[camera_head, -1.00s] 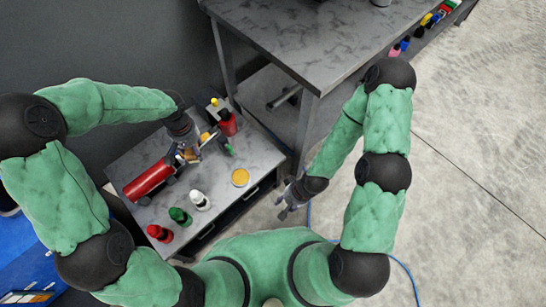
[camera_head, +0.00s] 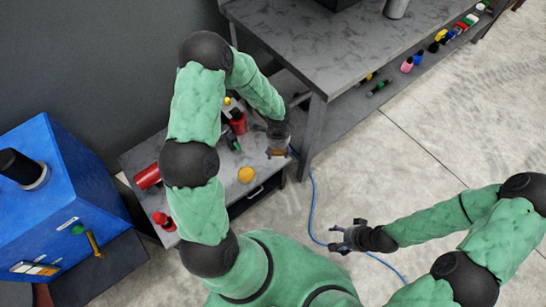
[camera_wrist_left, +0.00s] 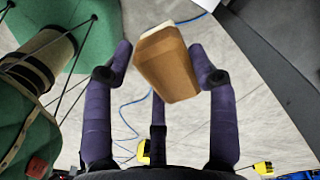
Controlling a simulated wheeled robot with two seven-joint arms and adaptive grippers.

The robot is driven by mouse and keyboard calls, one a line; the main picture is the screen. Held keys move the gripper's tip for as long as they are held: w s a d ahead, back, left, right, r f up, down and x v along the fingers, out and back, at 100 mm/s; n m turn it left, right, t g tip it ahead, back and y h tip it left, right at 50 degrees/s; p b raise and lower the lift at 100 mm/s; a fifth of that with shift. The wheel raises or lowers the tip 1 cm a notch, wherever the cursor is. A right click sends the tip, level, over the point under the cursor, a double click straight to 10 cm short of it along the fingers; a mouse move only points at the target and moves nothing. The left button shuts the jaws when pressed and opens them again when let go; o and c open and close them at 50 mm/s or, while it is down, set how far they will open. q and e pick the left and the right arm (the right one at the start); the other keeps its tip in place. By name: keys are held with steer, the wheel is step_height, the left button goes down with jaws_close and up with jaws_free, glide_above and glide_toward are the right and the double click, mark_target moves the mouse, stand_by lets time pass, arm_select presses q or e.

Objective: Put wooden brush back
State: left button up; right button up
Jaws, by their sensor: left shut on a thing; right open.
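The wooden brush (camera_wrist_left: 168,65) is a brown block with a paler end face. It sits between the purple fingers of my left gripper (camera_wrist_left: 165,72) in the left wrist view. My left gripper is shut on it. In the head view, my left gripper (camera_head: 279,151) hangs near the right end of the low grey cabinet, with a small brown part of the brush showing at its tip. My right gripper (camera_head: 347,237) is open and empty over the floor, lower right of the cabinet.
The low cabinet (camera_head: 262,167) carries a yellow disc (camera_head: 246,174), a red can (camera_head: 238,123), a red cylinder (camera_head: 147,177) and a red bottle (camera_head: 163,221). A taller grey table (camera_head: 330,42) stands behind. A blue machine (camera_head: 65,200) is at left. A blue cable (camera_head: 312,205) lies on open floor.

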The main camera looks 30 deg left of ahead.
arm_select(q)
steer(key=s+a+f+m+p, duration=0.15)
steer(key=s+f+m, duration=0.35)
steer(key=f+m, duration=0.5)
steer(key=shift+m, duration=0.5)
steer(key=w+a+f+b, duration=0.1)
steer(key=w+a+f, duration=0.1)
steer(key=w, duration=0.2)
steer(key=w+a+f+b, duration=0.1)
steer(key=w+a+f, duration=0.1)
steer(key=w+f, duration=0.1)
steer(key=w+a+f+b, duration=0.1)
steer(key=w+a+f, duration=0.1)
steer(key=w, duration=0.3)
steer(key=shift+a+f, duration=0.4)
steer(key=shift+f, duration=0.35)
steer(key=shift+w+f, duration=0.1)
steer(key=shift+f, duration=0.15)
steer(key=shift+f+b, duration=0.9)
steer(key=shift+f, duration=0.65)
steer(key=shift+f, duration=0.2)
steer(key=o, duration=1)
steer(key=shift+r, duration=0.1)
